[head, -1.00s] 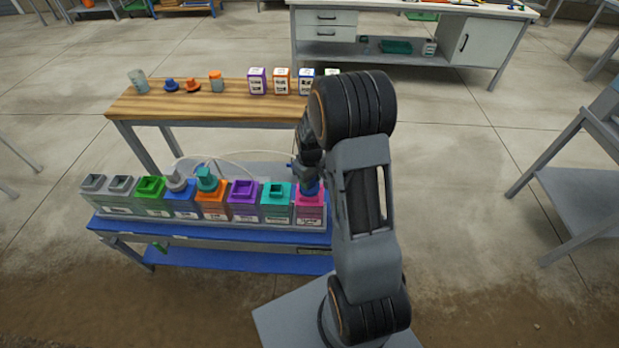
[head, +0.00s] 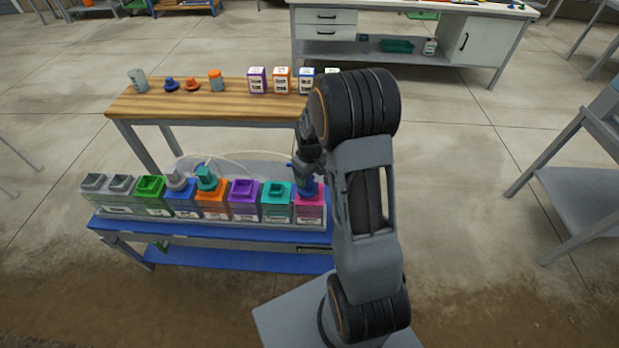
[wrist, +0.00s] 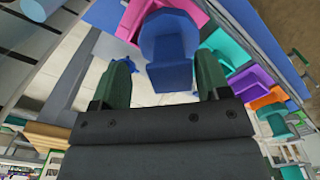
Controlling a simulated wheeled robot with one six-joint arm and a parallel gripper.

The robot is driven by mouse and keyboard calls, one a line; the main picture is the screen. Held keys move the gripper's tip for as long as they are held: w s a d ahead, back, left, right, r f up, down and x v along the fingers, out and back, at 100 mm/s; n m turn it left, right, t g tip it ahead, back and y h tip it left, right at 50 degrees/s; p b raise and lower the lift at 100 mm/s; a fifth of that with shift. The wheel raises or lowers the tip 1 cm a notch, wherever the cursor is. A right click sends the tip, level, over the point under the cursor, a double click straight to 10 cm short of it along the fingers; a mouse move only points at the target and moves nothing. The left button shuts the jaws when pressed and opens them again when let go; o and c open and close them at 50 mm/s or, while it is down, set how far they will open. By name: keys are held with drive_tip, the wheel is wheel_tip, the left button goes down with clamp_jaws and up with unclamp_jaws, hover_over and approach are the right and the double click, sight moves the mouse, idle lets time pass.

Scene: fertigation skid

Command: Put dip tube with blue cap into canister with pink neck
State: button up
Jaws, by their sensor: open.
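The dip tube's blue cap (head: 308,187) sits on the neck of the pink canister (head: 310,208) at the right end of the row. Any tube below the cap is hidden inside the canister. In the wrist view the blue cap (wrist: 168,38) is large, and part of the pink neck (wrist: 136,18) shows beside it. My gripper (head: 306,160) is just above and behind the cap. In the wrist view its two green fingers stand apart (wrist: 165,78), with the cap's blue upper part between them and a visible gap on each side.
Canisters with grey, green (head: 150,188), purple (head: 243,191) and teal (head: 277,194) necks stand in the row left of the pink one. A grey and a teal cap (head: 207,178) sit on others. A wooden bench (head: 180,103) behind holds small caps and boxes.

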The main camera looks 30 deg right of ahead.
wheel_tip(320, 180, up, 12)
drive_tip(key=shift+r+p, duration=0.2)
drive_tip(key=shift+p, duration=0.25)
idle(0.7)
drive_tip(key=s+a+r+m+t+p, duration=0.1)
drive_tip(key=s+a+r+p, duration=0.1)
drive_tip(key=s+a+r, duration=0.3)
drive_tip(key=s+a+r+m+t+p, duration=0.2)
drive_tip(key=s+r, duration=0.5)
drive_tip(key=s, duration=0.4)
drive_tip(key=shift+a+r+t+p, duration=0.25)
drive_tip(key=shift+a+p, duration=0.5)
drive_tip(key=shift+a, duration=0.65)
